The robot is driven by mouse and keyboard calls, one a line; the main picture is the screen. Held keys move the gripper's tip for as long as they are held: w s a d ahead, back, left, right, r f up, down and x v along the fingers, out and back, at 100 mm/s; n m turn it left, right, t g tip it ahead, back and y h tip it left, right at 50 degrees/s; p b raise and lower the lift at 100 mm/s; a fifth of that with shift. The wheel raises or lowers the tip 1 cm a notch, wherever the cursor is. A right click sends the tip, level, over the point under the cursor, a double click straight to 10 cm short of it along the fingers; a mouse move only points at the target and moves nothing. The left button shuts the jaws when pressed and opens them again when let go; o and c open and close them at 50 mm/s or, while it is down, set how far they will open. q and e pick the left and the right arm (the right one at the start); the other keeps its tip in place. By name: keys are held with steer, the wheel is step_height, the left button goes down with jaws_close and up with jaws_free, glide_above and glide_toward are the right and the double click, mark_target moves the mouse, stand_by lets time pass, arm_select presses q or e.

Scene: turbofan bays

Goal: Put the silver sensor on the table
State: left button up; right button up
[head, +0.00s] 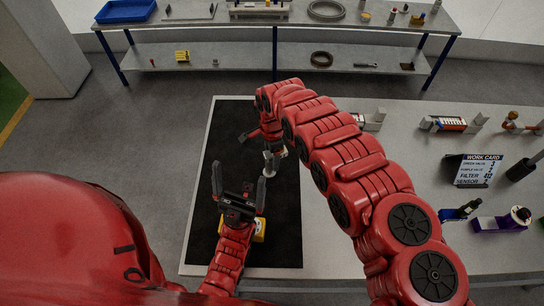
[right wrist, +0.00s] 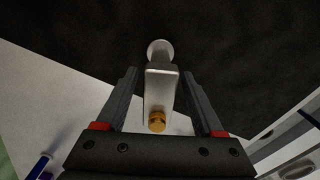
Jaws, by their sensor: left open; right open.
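The silver sensor (head: 273,160) is by the black mat's middle, beside my right gripper (head: 268,148). In the right wrist view the silver sensor (right wrist: 160,90) has a block-like body, a round end and a brass-coloured tip. It sits between the open fingers of my right gripper (right wrist: 160,76), with visible gaps on both sides. I cannot tell whether it touches the mat. My left gripper (head: 239,188) is open and empty, nearer to me over the mat. The table (head: 400,150) is light grey, with the black mat (head: 232,135) on its left part.
A yellow object (head: 259,230) is partly hidden by my left arm. A shelf unit (head: 230,52) stands behind, with a blue bin (head: 126,11).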

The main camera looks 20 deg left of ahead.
step_height(320, 180, up, 11)
steer(key=p, duration=0.2)
steer(key=shift+p, duration=0.3)
